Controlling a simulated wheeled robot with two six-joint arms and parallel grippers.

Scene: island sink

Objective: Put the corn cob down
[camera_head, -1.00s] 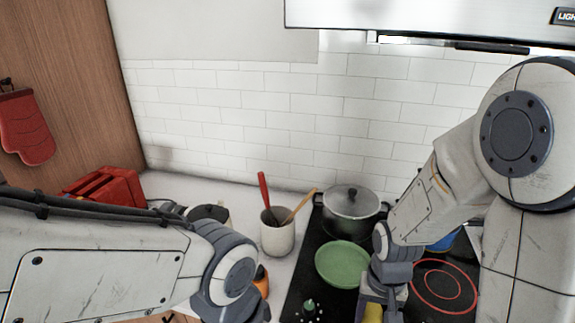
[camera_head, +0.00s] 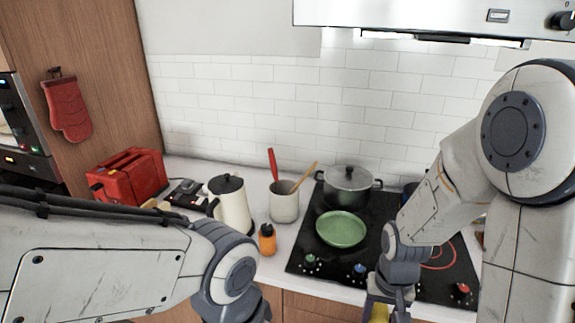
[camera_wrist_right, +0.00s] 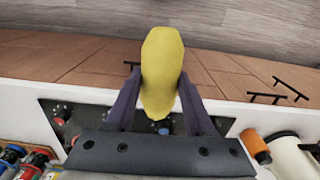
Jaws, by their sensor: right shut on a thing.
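The yellow corn cob (camera_wrist_right: 162,62) is between the two fingers of my right gripper (camera_wrist_right: 158,98) in the right wrist view. The gripper is shut on it, and the cob sticks out past the fingertips. In the head view only a bit of the cob (camera_head: 379,313) shows at the bottom edge, below my right wrist, in front of the stove. My left arm comes in from the left, but its gripper is out of the picture below.
A green plate (camera_head: 341,229) and a lidded pot (camera_head: 348,188) stand on the black stove (camera_head: 300,262). A utensil crock (camera_head: 284,205), an orange bottle (camera_head: 267,240), a cream kettle (camera_head: 232,207) and a red toaster (camera_head: 127,176) stand left of it. Counter between bottle and stove is clear.

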